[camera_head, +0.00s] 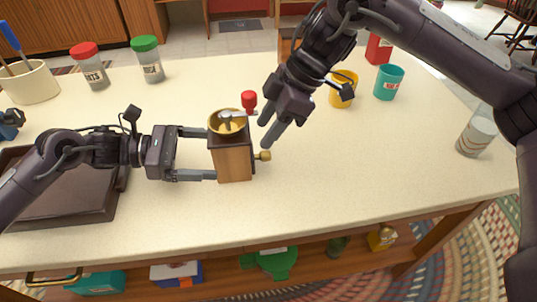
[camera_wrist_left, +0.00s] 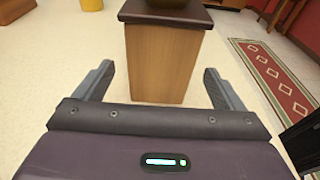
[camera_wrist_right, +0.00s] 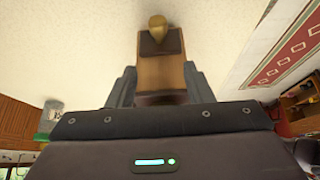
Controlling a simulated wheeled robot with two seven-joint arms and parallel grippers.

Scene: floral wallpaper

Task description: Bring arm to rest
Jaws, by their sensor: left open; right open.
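A wooden coffee grinder (camera_head: 233,160) stands upright on the counter (camera_head: 340,170). It has a brass bowl on top, a crank with a red knob (camera_head: 249,97), and a brass drawer knob (camera_head: 264,156). My left gripper (camera_head: 211,153) is open at its left side; in the left wrist view the wooden body (camera_wrist_left: 162,65) shows between the spread fingers. My right gripper (camera_head: 267,131) is open, above and right of the grinder, near the crank. In the right wrist view the grinder (camera_wrist_right: 160,72) lies beyond the open fingers. Neither gripper visibly grips it.
A dark tray (camera_head: 75,205) lies under my left arm. Red-lidded (camera_head: 90,68) and green-lidded (camera_head: 148,62) jars and a utensil crock (camera_head: 30,85) stand behind. Yellow (camera_head: 343,92) and teal (camera_head: 388,83) cups and a glass jar (camera_head: 476,137) stand right. The front-right counter is clear.

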